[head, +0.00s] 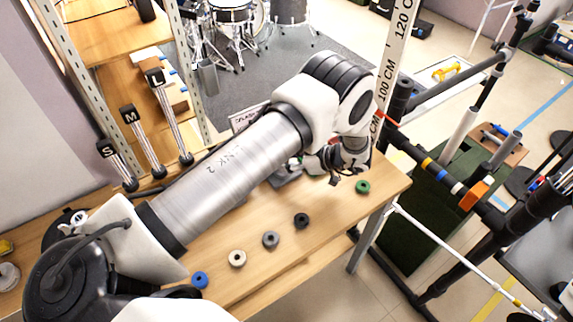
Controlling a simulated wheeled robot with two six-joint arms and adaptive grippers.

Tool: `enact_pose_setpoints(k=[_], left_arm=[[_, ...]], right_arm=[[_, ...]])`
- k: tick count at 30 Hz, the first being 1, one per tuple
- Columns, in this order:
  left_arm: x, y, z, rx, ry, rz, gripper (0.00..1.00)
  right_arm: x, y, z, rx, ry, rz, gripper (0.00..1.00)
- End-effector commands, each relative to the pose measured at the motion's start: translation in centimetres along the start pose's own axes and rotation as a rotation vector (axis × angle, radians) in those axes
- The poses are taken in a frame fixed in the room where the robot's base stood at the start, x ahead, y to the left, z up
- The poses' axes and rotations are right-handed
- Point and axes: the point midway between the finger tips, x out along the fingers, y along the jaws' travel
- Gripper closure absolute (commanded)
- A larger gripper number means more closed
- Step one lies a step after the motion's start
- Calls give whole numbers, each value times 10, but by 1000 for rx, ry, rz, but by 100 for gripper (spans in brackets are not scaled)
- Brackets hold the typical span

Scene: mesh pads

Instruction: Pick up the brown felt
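No brown felt can be made out on the wooden table (322,234). A slanting row of small round pads with centre holes lies along its front: blue (200,280), cream (237,258), grey (270,240), black (301,220) and green (362,187). There is a bare gap between the black and green pads. My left gripper (337,176) is above the table, behind that gap and left of the green pad. My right gripper is not in view.
My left arm covers much of the table's middle and back. A grey object (285,179) partly shows behind the arm. A tall measuring post (396,55) stands behind the gripper. Stands with dark bars (440,172) are right of the table. The table's front strip is clear.

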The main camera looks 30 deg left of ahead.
Motion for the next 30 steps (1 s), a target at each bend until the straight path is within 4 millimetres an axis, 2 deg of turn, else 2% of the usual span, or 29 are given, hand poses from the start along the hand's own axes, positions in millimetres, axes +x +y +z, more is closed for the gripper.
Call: enact_pose_setpoints(k=[3,13,14,15,18,27,30], left_arm=[[-8,1,-14,-3,-1,2,73],[-37,-72,-6,3,3,4,73],[-41,-79,-9,3,5,4,73],[-49,-87,-17,5,2,1,73],[-56,-103,-16,5,1,-1,73],[-65,-127,-15,5,-1,-3,73],[-68,-136,-11,3,0,-2,73]], right_arm=[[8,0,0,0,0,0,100],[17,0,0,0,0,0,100],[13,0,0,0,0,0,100],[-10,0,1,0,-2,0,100],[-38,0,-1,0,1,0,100],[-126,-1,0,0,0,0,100],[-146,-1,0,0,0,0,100]])
